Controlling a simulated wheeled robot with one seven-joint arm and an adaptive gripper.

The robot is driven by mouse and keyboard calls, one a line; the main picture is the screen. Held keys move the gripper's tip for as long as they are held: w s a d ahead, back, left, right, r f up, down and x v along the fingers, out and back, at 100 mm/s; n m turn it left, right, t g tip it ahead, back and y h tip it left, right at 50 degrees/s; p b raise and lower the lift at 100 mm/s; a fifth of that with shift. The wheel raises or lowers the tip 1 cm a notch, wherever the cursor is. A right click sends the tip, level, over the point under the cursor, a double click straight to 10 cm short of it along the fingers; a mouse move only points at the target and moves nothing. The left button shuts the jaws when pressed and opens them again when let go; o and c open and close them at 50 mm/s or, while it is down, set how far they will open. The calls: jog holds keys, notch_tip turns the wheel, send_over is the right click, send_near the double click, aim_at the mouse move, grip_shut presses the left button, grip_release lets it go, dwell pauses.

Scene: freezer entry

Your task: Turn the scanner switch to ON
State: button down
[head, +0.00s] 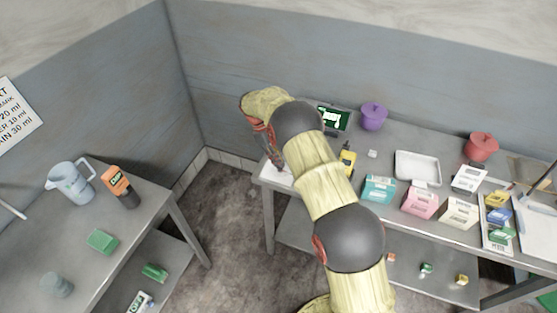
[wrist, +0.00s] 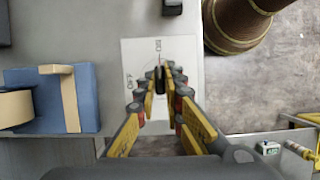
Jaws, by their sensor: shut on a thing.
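The scanner switch is a small dark knob (wrist: 160,76) on a white plate (wrist: 139,52) with the marks ON above it and OFF to its left in the wrist view. The knob's long side runs roughly up the picture, toward the ON mark. My gripper (wrist: 161,84) is shut on the knob, with its yellow fingers on both sides of it. In the head view the plate (head: 281,174) lies at the left end of the right-hand table, and my arm hides the knob.
The right-hand table also bears a green-screened display (head: 333,118), a purple pot (head: 373,116), a white tray (head: 418,181) and several boxes. A left table (head: 75,235) holds a jug (head: 72,184). Floor between the tables is clear.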

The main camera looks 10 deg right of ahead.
jog(key=c, duration=1.9)
grip_release()
jog(key=shift+r, duration=0.1)
jog(key=v, duration=1.2)
